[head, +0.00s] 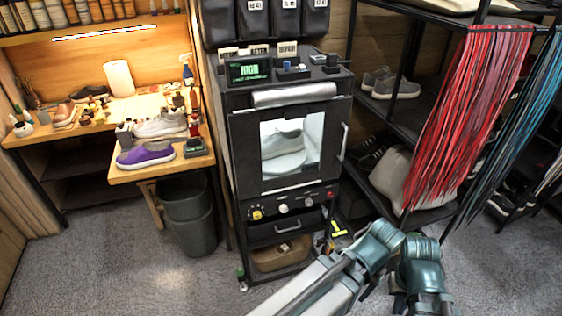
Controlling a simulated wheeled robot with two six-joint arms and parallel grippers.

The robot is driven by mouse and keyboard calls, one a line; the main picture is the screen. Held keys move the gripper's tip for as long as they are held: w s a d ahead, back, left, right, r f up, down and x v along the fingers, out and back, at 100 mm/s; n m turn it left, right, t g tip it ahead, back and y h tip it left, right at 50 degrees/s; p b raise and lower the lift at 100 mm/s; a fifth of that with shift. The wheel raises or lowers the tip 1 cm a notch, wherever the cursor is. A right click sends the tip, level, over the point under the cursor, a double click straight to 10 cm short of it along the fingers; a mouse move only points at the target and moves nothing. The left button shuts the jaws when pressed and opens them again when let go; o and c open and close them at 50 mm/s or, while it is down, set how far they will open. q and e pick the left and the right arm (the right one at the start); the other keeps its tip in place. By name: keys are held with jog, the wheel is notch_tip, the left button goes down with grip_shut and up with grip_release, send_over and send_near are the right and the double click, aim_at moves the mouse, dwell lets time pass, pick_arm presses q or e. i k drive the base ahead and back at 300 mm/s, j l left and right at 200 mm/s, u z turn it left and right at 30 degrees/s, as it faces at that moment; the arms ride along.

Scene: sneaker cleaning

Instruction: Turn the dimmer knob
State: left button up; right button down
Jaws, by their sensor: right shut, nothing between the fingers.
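The dark cleaning cabinet (240,150) stands in the middle with a lit window and a shoe inside. A small control box (194,147) sits on the bench's front corner. I cannot tell which control is the dimmer knob. My right arm reaches in at the bottom right; its gripper (428,301) hangs at the bottom edge, shut and empty, apart from every knob. Its fingertips are hard to make out. My left gripper is out of view.
A workbench (125,174) at the left holds a purple sneaker (146,154) and a white shoe (160,125) under a light strip (104,33). A grey bin (191,236) stands below. Red strips (465,110) hang from the rack at the right. The floor at front left is clear.

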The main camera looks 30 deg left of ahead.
aim_at(258, 215)
jog(key=u, duration=1.3)
